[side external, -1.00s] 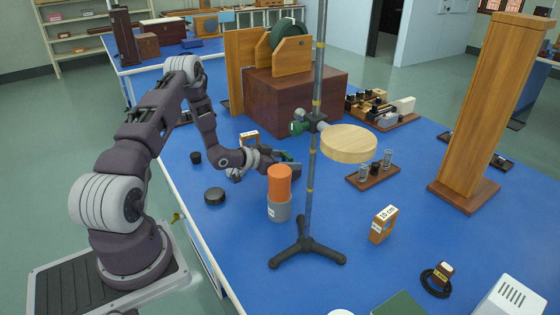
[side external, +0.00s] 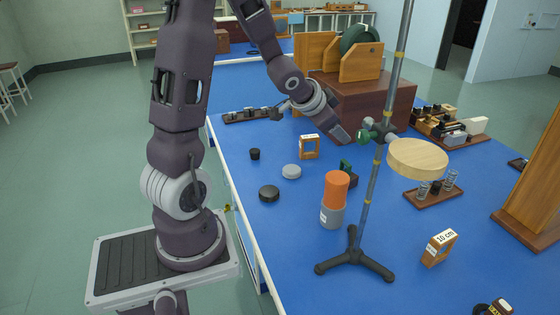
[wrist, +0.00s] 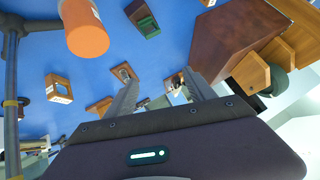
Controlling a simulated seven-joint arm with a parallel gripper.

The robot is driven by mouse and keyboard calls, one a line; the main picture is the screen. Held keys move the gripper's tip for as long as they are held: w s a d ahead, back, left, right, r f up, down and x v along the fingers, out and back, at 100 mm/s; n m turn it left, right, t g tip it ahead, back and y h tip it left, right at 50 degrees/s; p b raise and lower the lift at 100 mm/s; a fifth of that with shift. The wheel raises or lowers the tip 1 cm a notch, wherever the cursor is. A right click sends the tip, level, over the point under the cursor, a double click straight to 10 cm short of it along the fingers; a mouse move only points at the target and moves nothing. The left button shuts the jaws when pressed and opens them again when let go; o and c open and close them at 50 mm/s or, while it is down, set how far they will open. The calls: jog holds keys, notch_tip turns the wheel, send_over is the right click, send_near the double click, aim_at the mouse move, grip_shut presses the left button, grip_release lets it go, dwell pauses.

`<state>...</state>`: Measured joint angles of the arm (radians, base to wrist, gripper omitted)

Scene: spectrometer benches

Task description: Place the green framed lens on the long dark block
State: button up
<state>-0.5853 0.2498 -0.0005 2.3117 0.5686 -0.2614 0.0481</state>
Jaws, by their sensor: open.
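The green framed lens (side external: 346,166) is a small green piece beside the tall stand. It appears to rest upright at one end of the long dark block (side external: 351,180), which is mostly hidden behind the orange-and-grey cylinder and the stand. In the wrist view, the green frame (wrist: 149,28) sits against the dark block (wrist: 135,8), clear of my fingers. My gripper (side external: 343,134) is above and behind them, tilted down to the right. Its two fingers (wrist: 160,82) are apart in the wrist view, with nothing held between them.
An orange-topped grey cylinder (side external: 335,195) stands in front of the block. A metal stand (side external: 373,190) with a round wooden plate (side external: 418,158) is close on the right. A large brown box (side external: 385,100) is behind. Wooden framed pieces (side external: 309,147) and discs (side external: 291,172) lie left.

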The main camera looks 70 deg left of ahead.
jog(key=s+d+r+n+g, duration=0.1)
jog(key=s+d+r, duration=0.75)
jog(key=d, duration=0.25)
jog(key=s+d+g+h, duration=0.1)
jog(key=s+d, duration=0.4)
jog(key=s, duration=0.2)
jog(key=s+d+h, duration=0.2)
jog(key=s+d, duration=0.3)
jog(key=s, duration=0.3)
jog(key=shift+s+d+g+h, duration=0.15)
jog(key=shift+d+g+h, duration=0.15)
jog(key=shift+g, duration=0.1)
